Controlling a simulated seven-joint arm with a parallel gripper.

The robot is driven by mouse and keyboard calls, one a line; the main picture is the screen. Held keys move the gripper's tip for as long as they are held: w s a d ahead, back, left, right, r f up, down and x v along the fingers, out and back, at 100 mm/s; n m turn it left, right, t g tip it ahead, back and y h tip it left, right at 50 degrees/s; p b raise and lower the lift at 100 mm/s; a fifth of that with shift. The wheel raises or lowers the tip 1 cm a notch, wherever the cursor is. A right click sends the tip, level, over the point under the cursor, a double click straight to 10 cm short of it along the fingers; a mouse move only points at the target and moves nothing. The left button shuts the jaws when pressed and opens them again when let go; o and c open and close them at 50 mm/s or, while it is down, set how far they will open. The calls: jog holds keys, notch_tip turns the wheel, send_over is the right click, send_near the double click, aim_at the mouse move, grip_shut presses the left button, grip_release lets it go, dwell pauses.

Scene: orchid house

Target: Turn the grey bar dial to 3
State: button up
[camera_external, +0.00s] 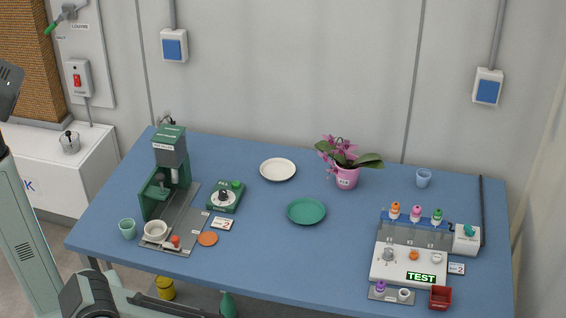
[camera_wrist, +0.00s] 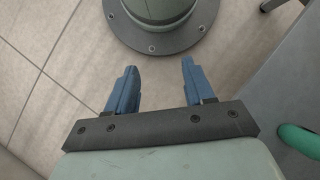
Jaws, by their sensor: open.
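A grey knob (camera_external: 389,254) stands at the left of the white panel of a test station (camera_external: 408,272) at the right of the table. It looks like the grey bar dial, but its setting is too small to read. A green box (camera_external: 225,196) at the left-centre carries a white round dial with a dark knob (camera_external: 223,195); its marks are also unreadable. My gripper (camera_wrist: 155,88) shows in the wrist view with its two blue fingers apart and nothing between them. It points at the tiled floor, away from both dials. The external view does not clearly show the fingers.
The test station also has an orange knob (camera_external: 414,255), several coloured bottles behind and a red bin (camera_external: 440,297) in front. A green machine (camera_external: 165,170) stands at the left. A green plate (camera_external: 306,211), white plate (camera_external: 278,169) and potted orchid (camera_external: 346,178) are mid-table. The front middle is clear.

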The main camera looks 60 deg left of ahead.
aim_at(389, 250)
jog(key=w+d+r+n+t, duration=0.2)
jog(key=w+d+r, duration=1)
jog(key=w+r, duration=0.4)
jog(key=w+d+r+n+t, duration=0.1)
jog(key=w+d+r, duration=0.4)
jog(key=r, duration=0.4)
jog(key=w+d+r+n+t, duration=0.1)
jog(key=w+d+r, duration=0.2)
jog(key=w+r, duration=0.6)
jog(key=w+r+n, duration=0.1)
jog(key=w+r, duration=0.2)
jog(key=w+r+t, duration=0.1)
jog(key=w+r, duration=0.2)
jog(key=w+r+n+t, duration=0.1)
jog(key=w+r, duration=0.2)
jog(key=shift+n, duration=0.3)
jog(key=w+a+r+n+t+y, duration=0.1)
jog(key=w+a+r+n+y, duration=0.15)
jog(key=w+r, duration=0.4)
jog(key=w+a+r+n+t+y, duration=0.1)
jog(key=w+a+r+n+t, duration=0.15)
jog(key=w+r, duration=0.4)
jog(key=shift+g, duration=0.35)
jog(key=x, duration=1.4)
jog(key=shift+d+f, duration=0.15)
jog(key=shift+f, duration=0.1)
jog(key=shift+c, duration=0.2)
grip_shut()
